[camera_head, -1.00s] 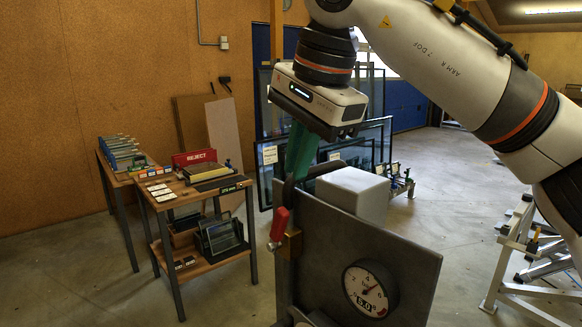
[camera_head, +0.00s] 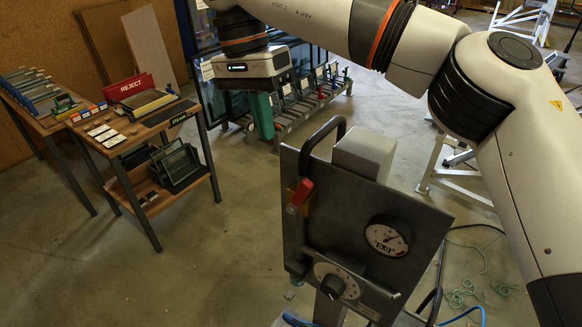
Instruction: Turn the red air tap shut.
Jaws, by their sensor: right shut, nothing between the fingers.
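The red air tap (camera_head: 301,193) is a small red lever on a brass-coloured body at the left edge of a grey metal panel (camera_head: 330,225). The lever lies at a slant, its upper end to the right. A black hose or bent tube rises above it. My right gripper (camera_head: 263,117), with green fingers, points down, above and to the left of the tap in the picture. Its fingers are together, hold nothing and are clear of the tap. My left gripper is not in view.
The panel carries a round gauge (camera_head: 387,236) reading about 5.0° and a dial with a black knob (camera_head: 333,286). A workbench (camera_head: 150,125) with a red REJECT sign stands at left. Green cord lies on the floor at right. Open floor lies between bench and panel.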

